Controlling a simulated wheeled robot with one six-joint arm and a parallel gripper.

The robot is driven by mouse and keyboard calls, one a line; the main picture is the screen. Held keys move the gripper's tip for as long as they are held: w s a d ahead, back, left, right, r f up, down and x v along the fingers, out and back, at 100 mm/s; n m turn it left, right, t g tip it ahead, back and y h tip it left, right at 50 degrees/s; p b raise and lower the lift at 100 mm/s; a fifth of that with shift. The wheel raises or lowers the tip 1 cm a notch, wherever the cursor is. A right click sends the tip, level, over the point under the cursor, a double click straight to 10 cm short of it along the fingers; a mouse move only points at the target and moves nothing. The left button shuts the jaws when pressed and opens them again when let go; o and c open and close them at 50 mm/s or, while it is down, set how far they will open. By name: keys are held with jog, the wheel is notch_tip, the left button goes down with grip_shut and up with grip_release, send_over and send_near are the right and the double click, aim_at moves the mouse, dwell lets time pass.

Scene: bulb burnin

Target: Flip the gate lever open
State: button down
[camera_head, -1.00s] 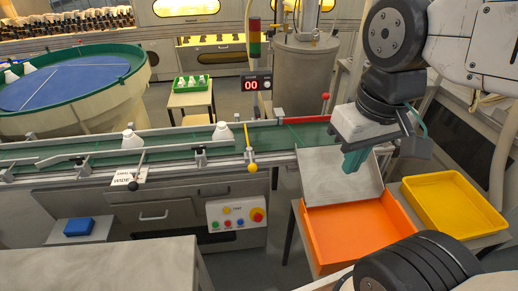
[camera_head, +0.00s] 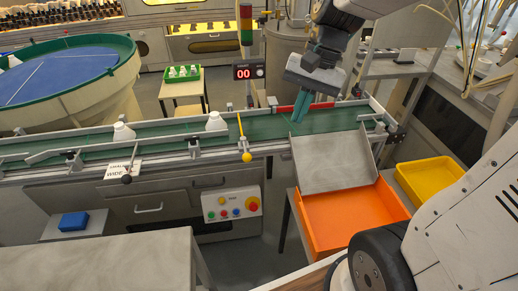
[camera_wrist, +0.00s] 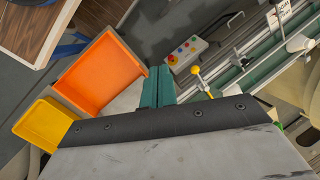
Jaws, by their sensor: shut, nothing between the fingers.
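The red bar (camera_head: 293,105) lies along the far rail of the green belt (camera_head: 345,117), partly hidden by my fingers. The red-knobbed lever that stood beside it earlier is not visible now; my gripper covers that area. A yellow lever with a round knob (camera_head: 247,157) crosses the near rail; it also shows in the wrist view (camera_wrist: 195,70). A black-knobbed lever (camera_head: 127,179) sits further left. My gripper (camera_head: 297,121) is shut and empty, its teal fingertips pointing down over the belt near the red bar. Contact cannot be told. The fingers also show in the wrist view (camera_wrist: 157,72).
A grey chute plate (camera_head: 332,162) slopes into the orange bin (camera_head: 355,215), with a yellow tray (camera_head: 430,178) to its right. White bottles (camera_head: 215,122) stand on the belt to the left. A button panel (camera_head: 232,203) is below the belt. The counter (camera_head: 249,72) reads 00.

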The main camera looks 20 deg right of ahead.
jog(key=w+d+f+m+y, duration=0.2)
jog(key=w+d+f+m, duration=0.2)
jog(key=w+f, duration=0.4)
jog(key=w+d+f+m+y, duration=0.2)
jog(key=w+d+f+m, duration=0.1)
jog(key=w+f+m, duration=0.4)
notch_tip(320, 180, down, 2)
jog(key=shift+w+d+f+t, duration=0.15)
jog(key=shift+w+d+t, duration=0.2)
jog(key=shift+w, duration=0.9)
jog(key=a+r+x, duration=0.1)
jog(key=a+x, duration=0.1)
jog(key=x, duration=1.1)
jog(key=shift+r, duration=0.35)
jog(key=shift+a, duration=0.15)
